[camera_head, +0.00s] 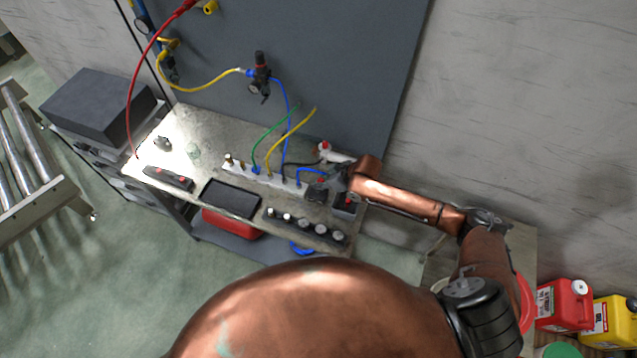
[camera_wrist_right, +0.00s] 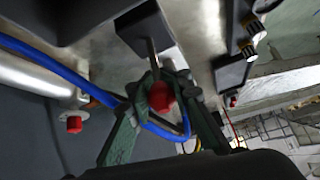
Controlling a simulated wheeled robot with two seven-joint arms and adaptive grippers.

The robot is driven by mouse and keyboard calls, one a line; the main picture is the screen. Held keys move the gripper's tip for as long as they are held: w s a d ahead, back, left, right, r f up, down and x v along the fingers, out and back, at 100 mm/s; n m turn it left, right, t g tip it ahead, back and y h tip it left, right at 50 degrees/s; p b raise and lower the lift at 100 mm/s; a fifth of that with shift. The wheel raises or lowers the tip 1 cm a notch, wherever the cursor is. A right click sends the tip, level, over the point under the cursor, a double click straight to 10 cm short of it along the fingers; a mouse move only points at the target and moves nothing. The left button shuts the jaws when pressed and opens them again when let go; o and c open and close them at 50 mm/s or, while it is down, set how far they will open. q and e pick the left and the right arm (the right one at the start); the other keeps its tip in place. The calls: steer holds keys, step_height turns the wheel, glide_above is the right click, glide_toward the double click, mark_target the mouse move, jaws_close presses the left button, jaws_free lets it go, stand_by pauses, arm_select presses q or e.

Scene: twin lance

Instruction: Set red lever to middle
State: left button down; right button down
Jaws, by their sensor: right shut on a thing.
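The red lever shows in the right wrist view as a red knob (camera_wrist_right: 160,97) on a thin metal stem that comes out of a dark box (camera_wrist_right: 146,28). My right gripper (camera_wrist_right: 158,88) has its two greenish fingers closed around the knob and stem. In the head view my right gripper (camera_head: 338,178) is at the right end of the bench, over small dark boxes. The gripper partly covers this spot, so the lever's exact angle is hard to tell. My left gripper is not in view.
A blue hose (camera_wrist_right: 60,70) loops close by the fingers. A pale cylinder (camera_wrist_right: 35,82) with another red knob (camera_wrist_right: 74,124) lies beside them. The bench (camera_head: 150,150) also carries a black tray (camera_head: 231,198) and a row of knobs (camera_head: 305,227). Coloured hoses rise behind.

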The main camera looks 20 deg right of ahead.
steer(key=shift+r, duration=0.1)
stand_by(0.4)
steer(key=c, duration=1.7)
jaws_free()
steer(key=v, duration=1.2)
